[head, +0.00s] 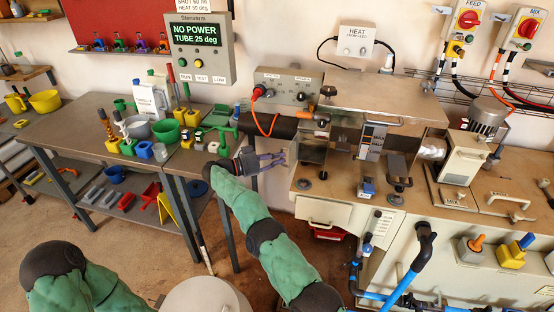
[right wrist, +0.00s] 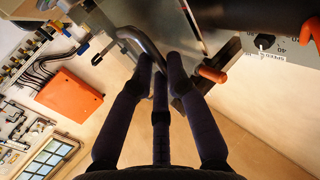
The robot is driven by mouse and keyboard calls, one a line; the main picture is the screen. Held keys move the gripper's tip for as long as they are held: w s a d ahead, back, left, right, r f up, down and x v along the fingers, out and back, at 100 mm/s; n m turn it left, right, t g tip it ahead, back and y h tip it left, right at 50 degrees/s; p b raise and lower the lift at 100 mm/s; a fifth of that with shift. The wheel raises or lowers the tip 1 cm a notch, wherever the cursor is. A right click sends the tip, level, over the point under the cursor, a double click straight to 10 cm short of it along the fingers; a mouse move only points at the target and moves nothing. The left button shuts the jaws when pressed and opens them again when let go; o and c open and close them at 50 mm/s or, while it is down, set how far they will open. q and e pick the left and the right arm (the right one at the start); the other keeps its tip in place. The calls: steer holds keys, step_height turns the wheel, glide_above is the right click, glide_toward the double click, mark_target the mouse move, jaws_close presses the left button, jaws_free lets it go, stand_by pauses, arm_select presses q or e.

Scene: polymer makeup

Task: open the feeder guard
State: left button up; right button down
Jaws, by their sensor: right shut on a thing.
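The feeder (head: 372,95) is a metal-topped machine on the bench at centre right in the head view. My right gripper (head: 284,158) reaches its left side, level with the metal guard panel (head: 312,150). In the right wrist view the dark fingers of my right gripper (right wrist: 160,70) are closed around a bent grey bar handle (right wrist: 140,38). The handle stands beside a shiny metal panel (right wrist: 188,42). The fingers hide part of the handle. My left arm shows only at the lower left of the head view; its gripper is out of the picture.
An orange-tipped lever (right wrist: 212,74) is close to the right of my fingers in the wrist view. A grey control box (head: 287,90) with an orange cable stands above the gripper. A table (head: 75,130) with bottles and bowls is at left. Open floor lies between table and bench.

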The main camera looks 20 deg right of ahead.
steer(key=shift+w+d+r, duration=0.15)
steer(key=shift+d+r, duration=0.35)
steer(key=shift+d, duration=0.05)
steer(key=c, duration=1.6)
jaws_free()
steer(key=shift+o, duration=0.6)
steer(key=shift+d+f, duration=0.2)
steer(key=shift+d, duration=0.05)
steer(key=shift+a+f, duration=0.15)
steer(key=shift+a, duration=0.1)
